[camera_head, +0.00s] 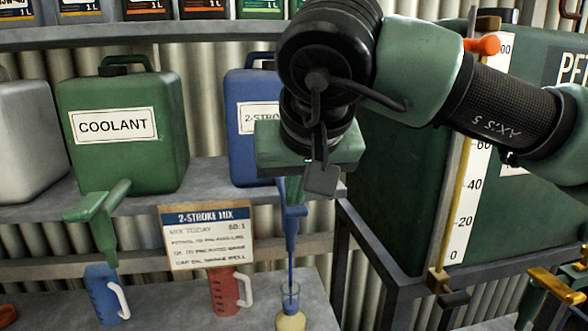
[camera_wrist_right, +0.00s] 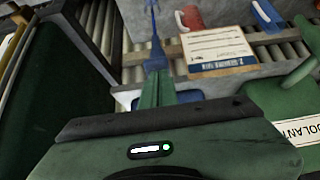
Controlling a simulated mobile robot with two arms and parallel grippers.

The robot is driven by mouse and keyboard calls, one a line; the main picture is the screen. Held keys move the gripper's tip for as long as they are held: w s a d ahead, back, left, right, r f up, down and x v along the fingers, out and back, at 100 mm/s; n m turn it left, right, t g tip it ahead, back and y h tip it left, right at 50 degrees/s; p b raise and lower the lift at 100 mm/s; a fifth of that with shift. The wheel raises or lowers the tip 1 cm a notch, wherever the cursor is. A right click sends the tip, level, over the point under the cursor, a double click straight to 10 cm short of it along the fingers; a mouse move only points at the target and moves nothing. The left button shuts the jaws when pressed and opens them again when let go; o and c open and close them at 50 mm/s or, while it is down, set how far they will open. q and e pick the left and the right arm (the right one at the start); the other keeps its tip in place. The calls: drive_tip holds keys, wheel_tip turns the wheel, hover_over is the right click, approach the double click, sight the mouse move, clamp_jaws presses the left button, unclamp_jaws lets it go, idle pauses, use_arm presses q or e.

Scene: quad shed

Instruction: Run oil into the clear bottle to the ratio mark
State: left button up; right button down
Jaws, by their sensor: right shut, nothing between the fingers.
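The clear bottle (camera_head: 290,318) stands at the bottom edge of the head view with pale yellow liquid in it; its lower part is cut off, and I cannot make out a ratio mark. A blue tap (camera_head: 291,226) hangs above it, below the blue 2-stroke jug (camera_head: 238,140), which my arm partly hides. A thin blue line runs from the tap into the bottle's neck; I cannot tell whether it is nozzle or oil. My right gripper (camera_head: 292,190) is shut and empty at the tap's top. The wrist view shows its fingers (camera_wrist_right: 156,82) close to the tap (camera_wrist_right: 153,45). My left gripper is out of view.
A green coolant jug (camera_head: 160,150) with a green tap stands left, above a blue measuring jug (camera_head: 101,296). A red jug (camera_head: 224,291) stands beneath the mix card (camera_head: 208,236). The green petrol tank (camera_head: 400,200) with a gauge (camera_head: 468,180) stands right.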

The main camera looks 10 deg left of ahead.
drive_tip(key=shift+r+p, duration=0.8)
drive_tip(key=shift+r, duration=0.05)
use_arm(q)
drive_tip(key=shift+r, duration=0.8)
